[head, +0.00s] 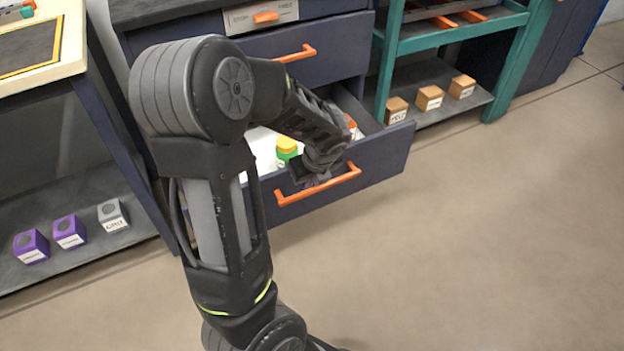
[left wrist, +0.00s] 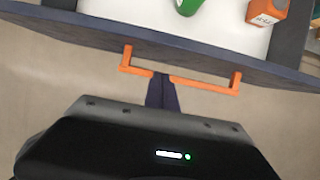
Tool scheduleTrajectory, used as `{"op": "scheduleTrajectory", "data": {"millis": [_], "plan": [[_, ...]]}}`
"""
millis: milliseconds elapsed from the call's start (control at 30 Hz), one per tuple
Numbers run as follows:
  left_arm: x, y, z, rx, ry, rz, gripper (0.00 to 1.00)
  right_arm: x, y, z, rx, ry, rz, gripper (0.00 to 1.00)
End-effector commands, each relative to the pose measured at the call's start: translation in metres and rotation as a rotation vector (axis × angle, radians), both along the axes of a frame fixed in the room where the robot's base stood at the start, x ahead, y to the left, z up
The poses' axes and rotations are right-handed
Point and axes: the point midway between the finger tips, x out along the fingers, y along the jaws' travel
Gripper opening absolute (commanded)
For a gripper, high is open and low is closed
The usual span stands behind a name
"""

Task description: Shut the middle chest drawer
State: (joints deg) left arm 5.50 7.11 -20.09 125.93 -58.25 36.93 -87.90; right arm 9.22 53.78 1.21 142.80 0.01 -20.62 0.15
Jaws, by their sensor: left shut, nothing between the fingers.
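The dark blue chest (head: 340,30) has one drawer pulled well out. Its front (head: 385,165) carries an orange bar handle (head: 335,186), also seen in the left wrist view (left wrist: 205,86). The closed drawer above has its own orange handle (head: 295,54). I cannot tell whether another drawer lies below the open one. My left gripper (head: 308,184) is shut and empty at the open drawer's front, over the left part of the handle. In the left wrist view, its closed fingers (left wrist: 162,82) cross the bar; contact is unclear. My right gripper is not in view.
The open drawer holds a green item with a yellow top (head: 287,147) and an orange item (left wrist: 267,11). A teal shelf (head: 384,70) with orange-brown blocks (head: 429,98) stands right. Purple blocks (head: 69,231) sit on a low shelf left. Floor in front is clear.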

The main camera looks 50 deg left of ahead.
Motion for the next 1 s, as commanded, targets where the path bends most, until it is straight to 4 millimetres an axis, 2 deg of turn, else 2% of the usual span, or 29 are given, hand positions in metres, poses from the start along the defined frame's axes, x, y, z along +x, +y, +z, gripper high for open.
{"op": "scheduleTrajectory", "data": {"millis": [33,200,767,1000], "plan": [[0.003,0.010,0.002,0.003,-0.004,0.006,0.00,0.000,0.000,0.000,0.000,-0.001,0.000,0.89],[0.008,0.027,0.003,0.001,-0.004,0.004,0.00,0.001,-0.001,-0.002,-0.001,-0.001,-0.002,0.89],[0.010,0.033,0.004,0.001,-0.002,0.001,0.00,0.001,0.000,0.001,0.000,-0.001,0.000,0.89],[0.016,0.056,0.008,0.002,-0.001,0.005,0.00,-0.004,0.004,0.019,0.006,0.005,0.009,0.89]]}}
